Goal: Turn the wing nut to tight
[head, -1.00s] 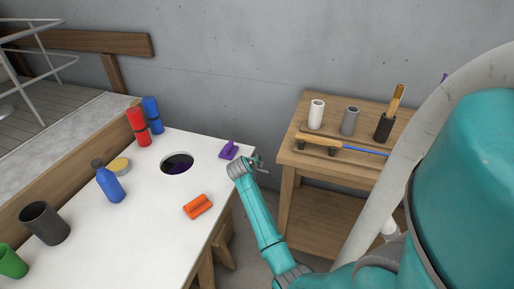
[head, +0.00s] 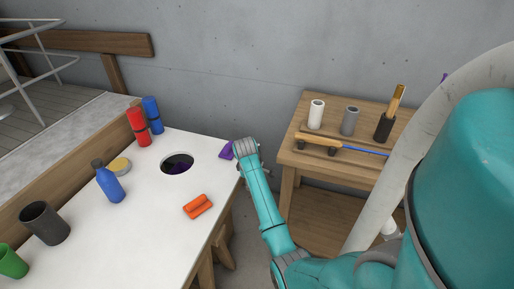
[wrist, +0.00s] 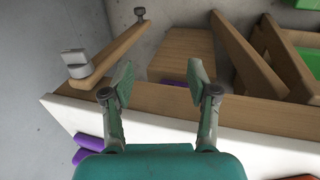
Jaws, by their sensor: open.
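A grey knob with a flat raised wing, apparently the wing nut (wrist: 77,64), sits at the near end of a wooden bar (wrist: 112,58) in the wrist view. A smaller grey bolt-like piece (wrist: 140,14) is at the bar's far end. My gripper (wrist: 161,82) is open and empty. Its fingers are right of the grey knob, apart from it, over the table's wooden edge. In the head view my wrist (head: 245,150) is at the table's far right corner, and the knob cannot be made out there. No tight mark is readable.
The white table (head: 150,215) has a round hole (head: 177,163), an orange piece (head: 198,206), a purple piece (head: 226,150) close to my wrist, and bottles at left. A wooden stand (head: 290,155) with several holders is at right. A concrete wall is behind.

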